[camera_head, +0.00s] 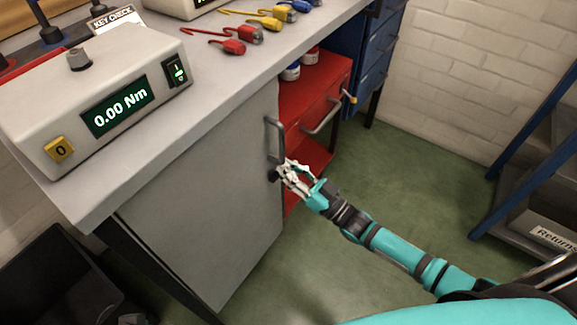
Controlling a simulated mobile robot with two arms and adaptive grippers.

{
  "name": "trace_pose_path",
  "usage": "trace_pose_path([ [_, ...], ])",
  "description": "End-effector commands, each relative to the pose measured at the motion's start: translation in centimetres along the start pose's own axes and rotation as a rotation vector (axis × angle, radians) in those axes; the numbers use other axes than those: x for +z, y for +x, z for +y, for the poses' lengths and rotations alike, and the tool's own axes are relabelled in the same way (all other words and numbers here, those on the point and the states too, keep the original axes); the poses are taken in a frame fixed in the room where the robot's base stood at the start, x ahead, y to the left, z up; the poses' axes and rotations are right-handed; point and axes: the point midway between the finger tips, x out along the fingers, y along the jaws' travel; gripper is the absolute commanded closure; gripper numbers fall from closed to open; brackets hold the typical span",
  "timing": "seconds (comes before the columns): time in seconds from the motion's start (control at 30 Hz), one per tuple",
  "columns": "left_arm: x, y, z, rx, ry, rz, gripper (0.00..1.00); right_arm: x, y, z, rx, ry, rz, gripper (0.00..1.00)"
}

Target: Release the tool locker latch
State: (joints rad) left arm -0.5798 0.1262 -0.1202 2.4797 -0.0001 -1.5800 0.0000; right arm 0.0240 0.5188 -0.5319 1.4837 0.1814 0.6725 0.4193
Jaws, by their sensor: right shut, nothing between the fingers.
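The grey locker door (215,205) under the workbench looks shut. A grey bar handle (273,138) stands upright near its right edge. A small dark knob (273,175), seemingly the latch, sits just below the handle. My right gripper (285,173) is shut and empty, its fingertips right beside the knob; I cannot tell whether they touch it. The fingers partly cover the door's edge there.
A red cabinet (322,95) stands just right of the locker. The bench top (225,75) holds a torque meter (100,95) reading 0.00 Nm and several coloured tools. A blue-framed shelf (530,140) stands at the right. Green floor (410,170) lies open between.

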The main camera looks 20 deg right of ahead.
Motion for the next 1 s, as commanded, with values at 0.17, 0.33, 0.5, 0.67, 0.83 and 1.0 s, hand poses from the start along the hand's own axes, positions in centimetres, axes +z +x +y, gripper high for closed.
trace_pose_path([
  [0.17, -0.1, -0.2, 0.1, 0.004, -0.005, 0.001, 0.60, 0.0, 0.0, 0.1, 0.012, 0.034, 0.000, 1.00],
  [0.33, -0.3, -0.3, 0.3, 0.008, -0.010, 0.006, 0.60, 0.1, 0.0, 0.2, 0.025, 0.070, 0.000, 1.00],
  [0.5, -0.1, 0.8, 0.3, 0.009, -0.011, -0.004, 0.60, 0.2, -0.1, 0.3, 0.039, 0.110, -0.001, 1.00],
  [0.67, -0.1, 1.6, 0.3, 0.009, -0.010, -0.007, 0.60, 0.3, -0.1, 0.4, 0.054, 0.151, -0.001, 1.00],
  [0.83, -0.4, 2.5, 0.3, 0.008, -0.007, -0.005, 0.60, 0.5, -0.2, 0.5, 0.071, 0.199, -0.003, 1.00],
  [1.0, -0.4, 3.2, 0.2, 0.005, -0.003, -0.010, 0.60, 0.6, -0.2, 0.6, 0.081, 0.229, -0.004, 1.00],
])
